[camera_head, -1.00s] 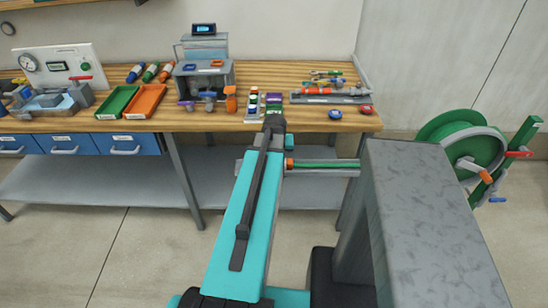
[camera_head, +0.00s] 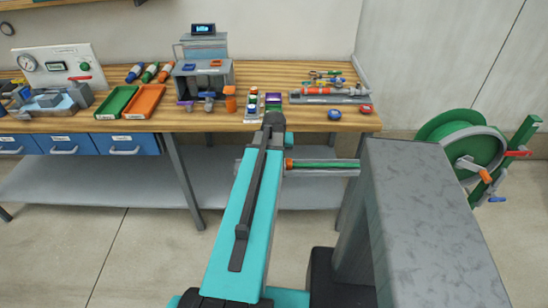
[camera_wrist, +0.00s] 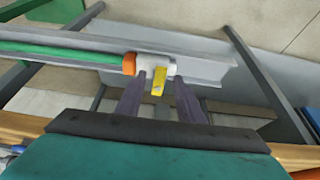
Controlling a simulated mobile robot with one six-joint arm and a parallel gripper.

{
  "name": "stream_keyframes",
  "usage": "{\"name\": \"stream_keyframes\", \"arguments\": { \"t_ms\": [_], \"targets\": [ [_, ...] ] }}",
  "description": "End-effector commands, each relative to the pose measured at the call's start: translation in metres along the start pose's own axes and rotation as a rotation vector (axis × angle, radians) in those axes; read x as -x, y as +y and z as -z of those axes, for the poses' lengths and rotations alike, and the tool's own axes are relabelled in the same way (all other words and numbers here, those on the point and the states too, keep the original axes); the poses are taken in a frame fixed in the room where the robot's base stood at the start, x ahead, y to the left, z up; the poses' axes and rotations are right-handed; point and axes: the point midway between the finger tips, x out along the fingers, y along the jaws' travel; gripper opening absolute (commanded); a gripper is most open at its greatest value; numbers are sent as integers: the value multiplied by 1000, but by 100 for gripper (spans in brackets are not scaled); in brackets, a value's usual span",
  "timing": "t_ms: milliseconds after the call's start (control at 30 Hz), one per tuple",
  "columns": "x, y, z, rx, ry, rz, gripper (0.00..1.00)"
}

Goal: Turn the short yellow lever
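The short yellow lever (camera_wrist: 159,82) shows in the wrist view on a white valve body (camera_wrist: 155,66), beside an orange collar (camera_wrist: 129,63) at the end of a green line. My gripper (camera_wrist: 160,80) is open, with its two dark fingers on either side of the lever. A small gap shows on each side of the lever; whether the tips touch the valve body I cannot tell. In the head view my arm hides the lever and gripper. The green line (camera_head: 325,165) shows there to the right of my arm, below the bench top.
The wooden bench (camera_head: 330,125) carries trays, bottles and fittings. A grey shelf (camera_head: 110,184) lies below it, with a bench leg (camera_head: 184,170) in front. A green hose reel (camera_head: 465,142) stands at the right. The floor at left is clear.

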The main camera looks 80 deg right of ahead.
Motion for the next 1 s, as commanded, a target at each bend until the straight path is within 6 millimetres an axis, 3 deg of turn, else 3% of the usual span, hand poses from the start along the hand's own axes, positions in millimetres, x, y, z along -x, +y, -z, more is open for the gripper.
{"name": "stream_keyframes", "arguments": {
  "t_ms": [1000],
  "targets": [
    [102,0,-1,1,-1,0,34]
  ]
}}
